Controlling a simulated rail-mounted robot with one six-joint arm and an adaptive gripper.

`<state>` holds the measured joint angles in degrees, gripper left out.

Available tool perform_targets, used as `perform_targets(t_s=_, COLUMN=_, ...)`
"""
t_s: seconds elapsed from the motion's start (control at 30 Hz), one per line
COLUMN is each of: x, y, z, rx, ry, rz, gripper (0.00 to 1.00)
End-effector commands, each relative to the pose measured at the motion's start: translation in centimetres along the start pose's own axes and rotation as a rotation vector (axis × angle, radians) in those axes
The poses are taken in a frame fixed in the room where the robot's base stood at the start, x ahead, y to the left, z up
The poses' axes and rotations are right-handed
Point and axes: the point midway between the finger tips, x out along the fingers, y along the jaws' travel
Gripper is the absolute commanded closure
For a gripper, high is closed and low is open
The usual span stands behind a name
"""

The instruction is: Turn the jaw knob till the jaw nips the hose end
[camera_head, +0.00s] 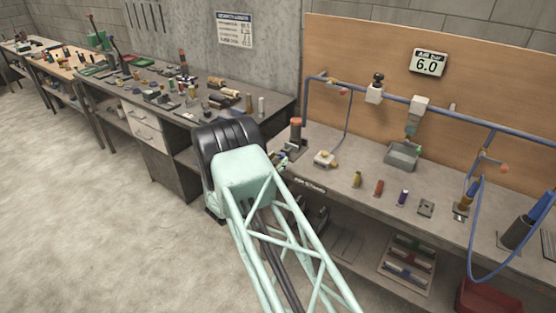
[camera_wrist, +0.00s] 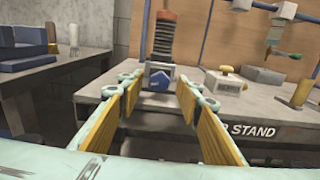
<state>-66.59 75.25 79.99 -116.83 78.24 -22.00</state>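A blue faceted knob (camera_wrist: 160,81), which looks like the jaw knob, faces me near the bench's front edge in the wrist view. A dark ribbed upright piece (camera_wrist: 163,43) with an orange-brown top stands just above and behind it; this may be the hose end. The same upright piece (camera_head: 296,131) shows in the head view. My gripper (camera_wrist: 159,84) is open, its yellow-padded fingers either side of the knob in the picture. Nothing is between the pads; I cannot tell whether the fingertips reach the knob. The jaw itself is not clearly visible.
A pale block with a yellow knob (camera_wrist: 226,72) sits right of the blue knob. The bench (camera_head: 335,190) carries small coloured fittings, a grey box (camera_head: 403,156) and a blue air pipe (camera_head: 455,117) behind. Another cluttered bench (camera_head: 279,107) stands left. The floor is open at left.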

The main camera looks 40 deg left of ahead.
Motion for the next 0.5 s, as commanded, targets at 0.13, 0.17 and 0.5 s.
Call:
perform_targets(t_s=0.13, x=0.93, y=-0.02, z=0.01, rx=0.001, ry=0.000, rz=0.000, gripper=0.68)
perform_targets(t_s=0.17, x=1.03, y=-0.01, z=0.00, rx=0.001, ry=0.000, rz=0.000, gripper=0.68)
perform_targets(t_s=0.5, x=1.28, y=0.00, z=0.01, rx=0.001, ry=0.000, rz=0.000, gripper=0.68)
